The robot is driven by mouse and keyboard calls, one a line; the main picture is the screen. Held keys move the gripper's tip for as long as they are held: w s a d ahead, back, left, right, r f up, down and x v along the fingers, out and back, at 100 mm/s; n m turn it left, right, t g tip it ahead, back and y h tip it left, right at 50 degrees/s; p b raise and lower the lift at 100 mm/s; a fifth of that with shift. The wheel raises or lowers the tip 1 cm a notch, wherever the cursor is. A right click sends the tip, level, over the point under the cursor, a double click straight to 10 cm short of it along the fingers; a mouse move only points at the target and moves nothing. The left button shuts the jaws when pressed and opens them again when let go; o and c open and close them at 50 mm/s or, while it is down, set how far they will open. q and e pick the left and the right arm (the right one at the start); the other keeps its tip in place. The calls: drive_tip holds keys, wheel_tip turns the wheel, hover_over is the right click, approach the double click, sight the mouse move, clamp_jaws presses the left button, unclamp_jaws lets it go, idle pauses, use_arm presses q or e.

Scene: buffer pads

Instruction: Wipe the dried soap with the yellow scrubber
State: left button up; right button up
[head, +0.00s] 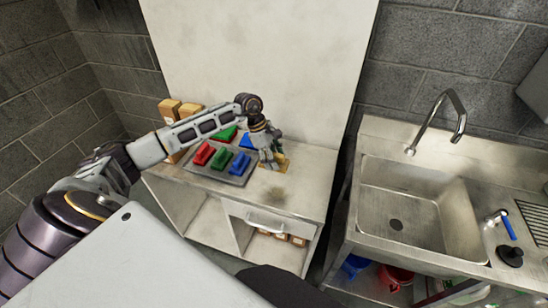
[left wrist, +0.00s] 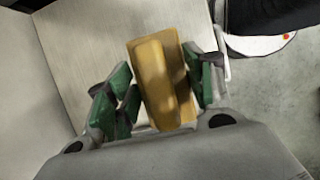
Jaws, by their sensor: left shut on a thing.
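My left gripper (head: 271,158) is over the right part of the counter, just right of the tray. It is shut on the yellow scrubber (left wrist: 160,80), which sits between the green-padded fingers in the left wrist view. In the head view only a small yellow part of it (head: 281,160) shows under the fingers. I cannot tell whether it touches the counter. The dried soap (head: 277,197) is a dull brownish smudge on the counter, nearer the front edge than the gripper. My right gripper is not in view.
A grey tray (head: 238,181) holds red, green and blue scrubbers left of the gripper. Yellow-brown blocks (head: 170,109) stand at the back left. The counter (head: 312,190) is clear around the smudge. A steel sink (head: 410,200) with a tap stands at the right, across a gap.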

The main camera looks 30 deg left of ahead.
use_arm(q)
drive_tip(key=shift+f+b, duration=0.75)
drive_tip(key=shift+f, duration=1.35)
